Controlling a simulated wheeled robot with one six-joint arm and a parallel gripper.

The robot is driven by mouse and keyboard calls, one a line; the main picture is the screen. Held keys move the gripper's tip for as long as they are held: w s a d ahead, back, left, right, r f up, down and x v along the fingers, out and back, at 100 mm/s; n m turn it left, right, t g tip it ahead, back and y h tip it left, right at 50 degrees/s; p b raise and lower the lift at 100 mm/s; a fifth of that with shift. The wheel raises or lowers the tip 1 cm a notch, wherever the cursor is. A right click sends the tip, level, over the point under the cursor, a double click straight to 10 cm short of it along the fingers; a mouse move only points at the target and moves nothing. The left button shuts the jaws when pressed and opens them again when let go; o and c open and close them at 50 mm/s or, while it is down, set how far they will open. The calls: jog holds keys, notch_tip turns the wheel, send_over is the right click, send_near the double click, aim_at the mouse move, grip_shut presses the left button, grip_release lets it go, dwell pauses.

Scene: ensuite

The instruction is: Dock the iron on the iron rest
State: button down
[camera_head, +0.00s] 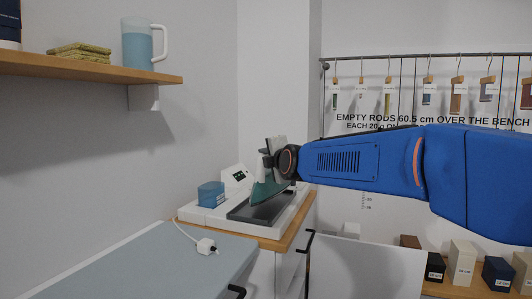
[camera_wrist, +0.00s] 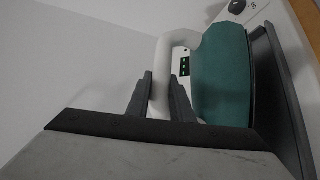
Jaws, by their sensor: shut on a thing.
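The iron (camera_head: 263,192) has a teal body and shows just above the dark grey sloping plate of the iron rest (camera_head: 241,211). In the wrist view the iron's teal body (camera_wrist: 222,80) stands beside the dark grey plate (camera_wrist: 282,95). I cannot tell whether they touch. My gripper (camera_head: 268,157) comes in from the right and is shut on the iron's white handle (camera_wrist: 164,62). The fingers (camera_wrist: 162,98) lie on both sides of the handle. The arm's end and gripper hide the iron's upper part in the head view.
A blue tank (camera_head: 211,193) and a small display (camera_head: 239,176) stand left of the plate. A white plug with a cord (camera_head: 206,246) lies on the grey surface in front. A shelf (camera_head: 90,68) with a blue jug (camera_head: 138,46) hangs at upper left.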

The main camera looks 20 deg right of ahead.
aim_at(266, 176)
jog(key=shift+f, duration=1.6)
jog(key=c, duration=1.6)
grip_release()
jog(key=shift+f, duration=0.1)
jog(key=shift+o, duration=0.2)
jog(key=shift+s, duration=0.1)
jog(key=s+d+r, duration=0.1)
jog(key=s, duration=1)
jog(key=shift+s+r, duration=0.3)
jog(key=shift+s, duration=0.05)
